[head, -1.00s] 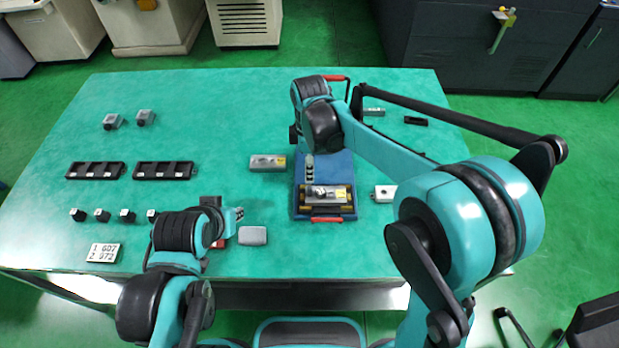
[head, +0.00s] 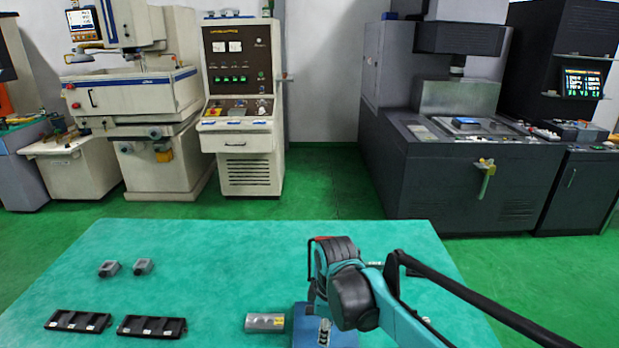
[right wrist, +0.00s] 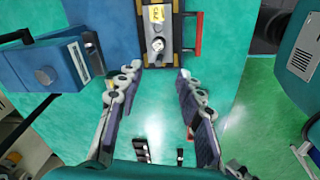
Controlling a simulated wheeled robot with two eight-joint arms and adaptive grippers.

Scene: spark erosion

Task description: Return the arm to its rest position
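My right arm (head: 350,290) reaches over the table in the head view, with its hand low at the bottom edge. In the right wrist view my right gripper (right wrist: 157,73) is open, its two fingers well apart with nothing between the tips. Beyond the tips lies a metal block with a yellow label (right wrist: 157,28), in a dark frame beside a red handle (right wrist: 198,35). My left arm and gripper are out of both views.
The green table (head: 210,260) holds two black trays (head: 78,320), two small grey blocks (head: 142,266) and a metal block (head: 265,321). Its middle back is clear. A beige machine cabinet (head: 243,110) and a dark machine (head: 470,180) stand behind, across free floor.

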